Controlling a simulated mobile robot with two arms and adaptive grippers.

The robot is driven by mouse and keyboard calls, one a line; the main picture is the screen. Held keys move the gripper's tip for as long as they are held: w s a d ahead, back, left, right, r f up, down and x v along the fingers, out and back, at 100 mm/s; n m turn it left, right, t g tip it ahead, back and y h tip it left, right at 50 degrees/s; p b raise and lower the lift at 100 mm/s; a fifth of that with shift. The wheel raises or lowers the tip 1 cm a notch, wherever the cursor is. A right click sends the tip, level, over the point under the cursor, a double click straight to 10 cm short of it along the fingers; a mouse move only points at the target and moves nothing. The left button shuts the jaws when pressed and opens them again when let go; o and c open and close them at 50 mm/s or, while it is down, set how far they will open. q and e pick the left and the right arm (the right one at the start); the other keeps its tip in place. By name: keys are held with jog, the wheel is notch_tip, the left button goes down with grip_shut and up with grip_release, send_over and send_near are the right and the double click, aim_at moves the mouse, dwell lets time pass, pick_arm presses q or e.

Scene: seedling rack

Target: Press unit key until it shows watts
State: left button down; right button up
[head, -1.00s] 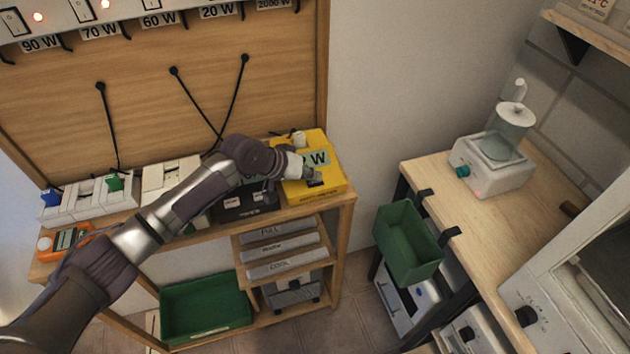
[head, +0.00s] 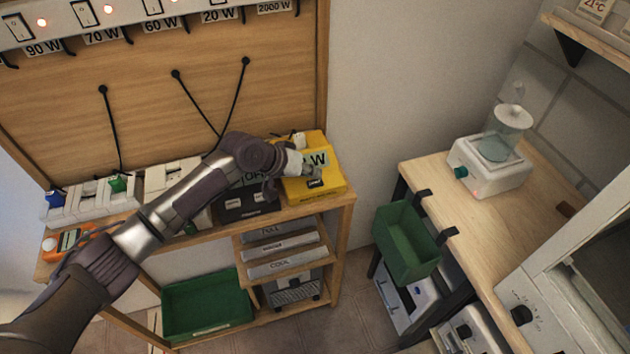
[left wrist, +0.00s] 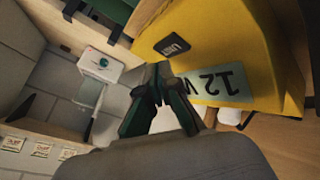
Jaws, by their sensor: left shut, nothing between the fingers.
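The yellow meter (head: 332,180) stands at the right end of the wooden bench. Its pale display (head: 320,158) shows a W in the head view, partly covered by my gripper; in the left wrist view the display (left wrist: 222,84) appears upside down and reads 12 W. The black unit key (head: 315,183) is on the meter's top face, and its label shows in the left wrist view (left wrist: 173,46). My left gripper (head: 311,171) is shut and empty just beside the key; its fingertips (left wrist: 163,72) look apart from it. My right gripper is not in view.
A black device (head: 232,208) stands left of the meter, partly behind my arm. White socket blocks (head: 90,200) and an orange meter (head: 50,243) are further left. A side table (head: 420,168) with a white appliance (head: 490,178) and a green bin (head: 405,240) stands right.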

aim_at(313, 184)
pick_arm(q)
jog(key=shift+r+p, duration=2.15)
jog(key=shift+r, duration=0.4)
jog(key=shift+f, duration=0.1)
